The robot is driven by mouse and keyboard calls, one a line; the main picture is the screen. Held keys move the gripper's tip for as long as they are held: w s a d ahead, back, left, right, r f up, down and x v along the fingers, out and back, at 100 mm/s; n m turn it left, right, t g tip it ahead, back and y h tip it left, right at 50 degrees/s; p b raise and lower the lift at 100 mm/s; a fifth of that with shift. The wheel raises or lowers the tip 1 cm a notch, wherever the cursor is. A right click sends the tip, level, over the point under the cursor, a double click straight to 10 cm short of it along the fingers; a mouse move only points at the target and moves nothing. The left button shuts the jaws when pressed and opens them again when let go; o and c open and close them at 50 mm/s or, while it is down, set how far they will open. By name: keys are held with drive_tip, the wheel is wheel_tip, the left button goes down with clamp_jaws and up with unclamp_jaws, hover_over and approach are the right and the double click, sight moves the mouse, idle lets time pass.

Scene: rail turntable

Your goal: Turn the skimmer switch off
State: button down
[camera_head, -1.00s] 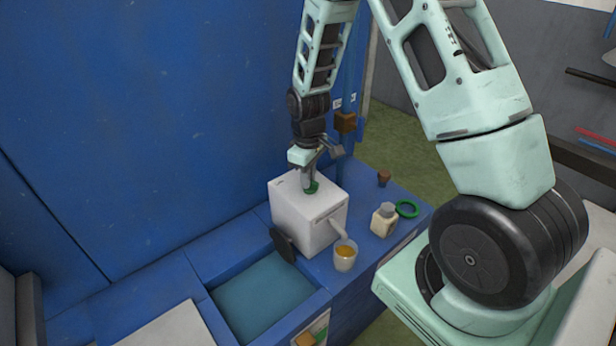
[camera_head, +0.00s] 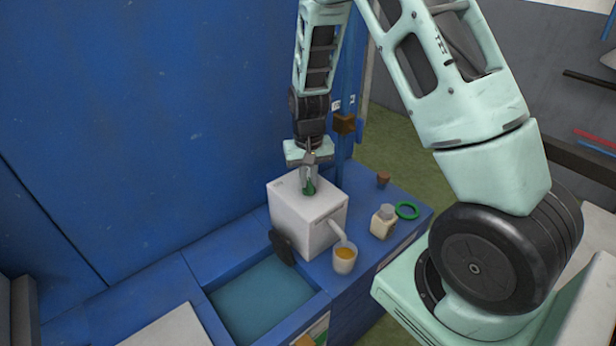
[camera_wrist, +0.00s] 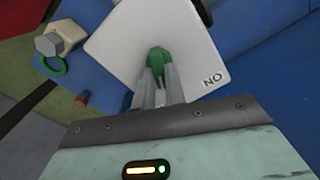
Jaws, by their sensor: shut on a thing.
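The skimmer is a white box (camera_head: 300,222) on the blue counter beside a sunken basin. Its green switch knob (camera_head: 310,190) stands on the top face. My gripper (camera_head: 309,181) points straight down over the box and is shut on the knob. In the wrist view, the two grey fingers (camera_wrist: 158,84) clasp the green knob (camera_wrist: 158,57), hiding part of its sides. A printed label (camera_wrist: 212,79), reading as "ON" turned over, lies on the white top (camera_wrist: 118,42) to the right of the fingers.
A dark disc (camera_head: 281,247) is at the box's left side, by the basin water (camera_head: 262,298). A spout leads to a cup (camera_head: 345,257) of amber liquid.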

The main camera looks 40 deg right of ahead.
sight(309, 181)
drive_tip(key=shift+m, duration=0.5)
drive_tip(key=c, duration=1.5)
unclamp_jaws()
drive_tip(key=shift+o, duration=0.2)
drive_tip(key=shift+r, duration=0.15)
wheel_tip(309, 181, up, 17)
drive_tip(key=b, duration=0.2)
drive_tip(key=shift+b, duration=0.35)
drive_tip(key=shift+r, duration=0.1)
drive_tip(key=s+a+f+n+y, duration=0.1)
drive_tip(key=s+a+n, duration=0.25)
drive_tip(key=a, duration=0.45)
drive_tip(key=s+a+f+n, duration=0.1)
drive_tip(key=s+a+n, duration=0.3)
drive_tip(key=a, duration=0.5)
drive_tip(key=s+a+f+n, duration=0.1)
drive_tip(key=s+a+n, duration=0.2)
drive_tip(key=s, duration=0.5)
drive_tip(key=s+a+f+n+b, duration=0.1)
drive_tip(key=s+a+f+n, duration=0.1)
drive_tip(key=s, duration=0.7)
drive_tip(key=a+n, duration=0.1)
drive_tip(key=a, duration=0.1)
drive_tip(key=shift+s+a+b, duration=0.2)
drive_tip(key=shift+a+b, duration=0.1)
drive_tip(key=shift+a, duration=0.05)
